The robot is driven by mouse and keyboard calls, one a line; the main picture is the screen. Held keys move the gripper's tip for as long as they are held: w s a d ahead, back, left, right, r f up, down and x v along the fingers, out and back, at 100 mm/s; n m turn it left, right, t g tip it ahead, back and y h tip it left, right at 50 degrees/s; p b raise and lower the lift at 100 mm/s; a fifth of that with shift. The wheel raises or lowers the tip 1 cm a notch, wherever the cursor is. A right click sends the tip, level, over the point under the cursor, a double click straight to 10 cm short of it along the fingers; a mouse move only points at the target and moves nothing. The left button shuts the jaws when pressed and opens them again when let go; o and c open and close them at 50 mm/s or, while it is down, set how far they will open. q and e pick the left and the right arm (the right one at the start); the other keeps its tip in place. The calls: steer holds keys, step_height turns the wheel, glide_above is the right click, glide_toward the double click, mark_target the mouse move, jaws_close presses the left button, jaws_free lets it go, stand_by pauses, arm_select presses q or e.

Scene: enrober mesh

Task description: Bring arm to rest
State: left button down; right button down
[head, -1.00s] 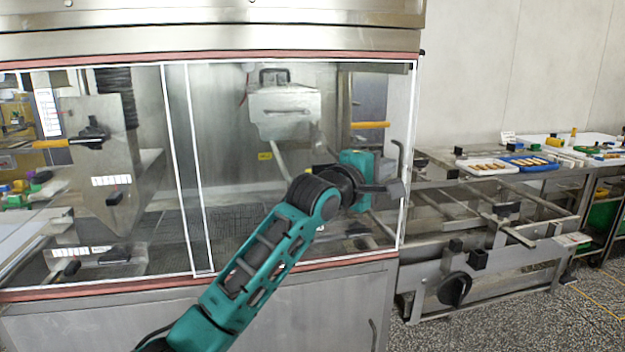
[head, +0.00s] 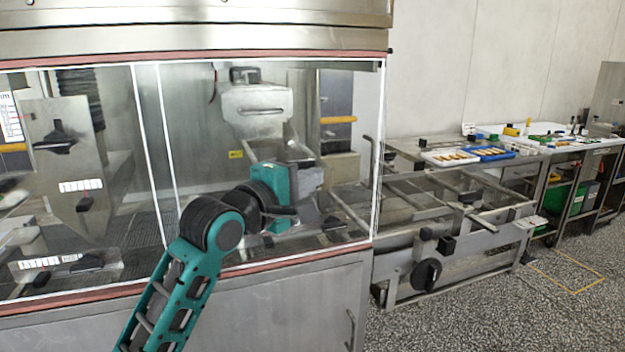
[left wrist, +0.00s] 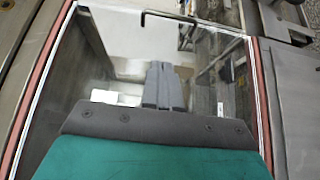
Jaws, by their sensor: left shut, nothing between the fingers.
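My left arm, teal and black, comes up from the bottom of the head view, bent, in front of the machine's glazed panel. My left gripper (head: 309,178) is small, grey and partly hidden by the wrist there. In the left wrist view the two grey fingers of the gripper (left wrist: 163,85) are together with nothing between them. The enrober's clear panel (head: 215,130), with white edges and red strips, fills the area behind the arm. Its frame also shows around the fingers in the left wrist view. My right gripper is in neither view.
A steel conveyor frame (head: 440,225) with a black knob stands right of the enrober. Beyond it a bench holds a white tray (head: 430,160) and a blue tray (head: 505,156) with small brown pieces. Speckled floor (head: 480,315) is open at the lower right.

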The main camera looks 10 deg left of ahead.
arm_select(q)
steer(key=s+a+f+m+g+y, duration=0.1)
steer(key=s+f+m, duration=0.3)
steer(key=f, duration=0.7)
steer(key=s+a+f+m+g+y, duration=0.1)
steer(key=s+a+f+m+y, duration=0.1)
steer(key=s+f, duration=0.65)
steer(key=s+a+f+m+g+y, duration=0.15)
steer(key=f+m, duration=0.25)
steer(key=f, duration=0.9)
steer(key=s+f+m+g+y, duration=0.1)
steer(key=s+f+m+g, duration=0.1)
steer(key=s+f+m, duration=0.3)
steer(key=s+f, duration=0.4)
steer(key=s, duration=0.4)
steer(key=shift+s+a+f+m, duration=0.3)
steer(key=shift+a, duration=0.05)
